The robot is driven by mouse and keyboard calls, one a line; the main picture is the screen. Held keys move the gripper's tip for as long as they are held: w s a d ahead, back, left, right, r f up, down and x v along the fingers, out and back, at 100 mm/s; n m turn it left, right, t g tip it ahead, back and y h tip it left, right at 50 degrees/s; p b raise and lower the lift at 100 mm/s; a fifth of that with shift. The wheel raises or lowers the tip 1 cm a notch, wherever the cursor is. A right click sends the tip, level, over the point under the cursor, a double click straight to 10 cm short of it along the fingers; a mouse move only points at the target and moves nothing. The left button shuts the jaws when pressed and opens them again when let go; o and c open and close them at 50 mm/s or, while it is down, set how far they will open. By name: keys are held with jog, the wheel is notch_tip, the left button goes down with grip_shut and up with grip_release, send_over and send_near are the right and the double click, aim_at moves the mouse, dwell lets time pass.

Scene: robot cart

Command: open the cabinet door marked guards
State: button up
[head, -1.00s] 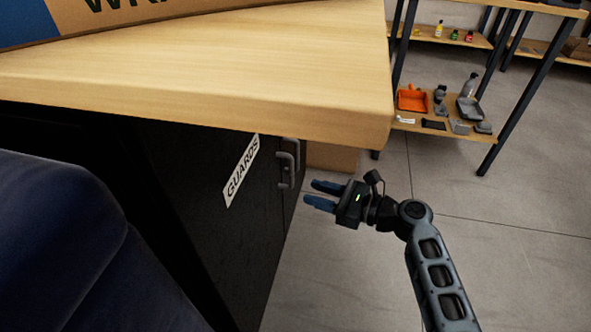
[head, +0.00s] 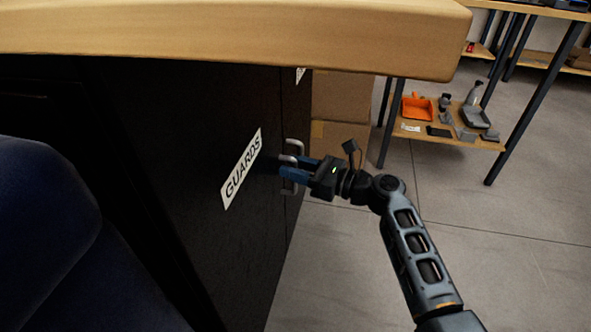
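The dark cabinet door (head: 225,235) carries a white label (head: 241,170) reading GUARDS and looks shut. Grey bar handles (head: 293,146) stand near the seam at its right edge, one seeming to belong to the adjoining door. My gripper (head: 289,168) has its blue fingers at the handles, pointing left toward the door. The fingers look apart, one above the other in the picture. They overlap the handle bars, so I cannot tell whether a bar lies between them or whether they touch it.
A thick wooden tabletop (head: 230,32) overhangs the cabinet. A dark blue rounded thing (head: 45,230) fills the lower left, close before the cabinet. Cardboard boxes (head: 345,98) stand behind the cabinet, and a shelf (head: 450,138) stands back right. Grey floor (head: 500,250) is open at right.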

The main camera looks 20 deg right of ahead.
jog(key=shift+c, duration=0.5)
grip_shut()
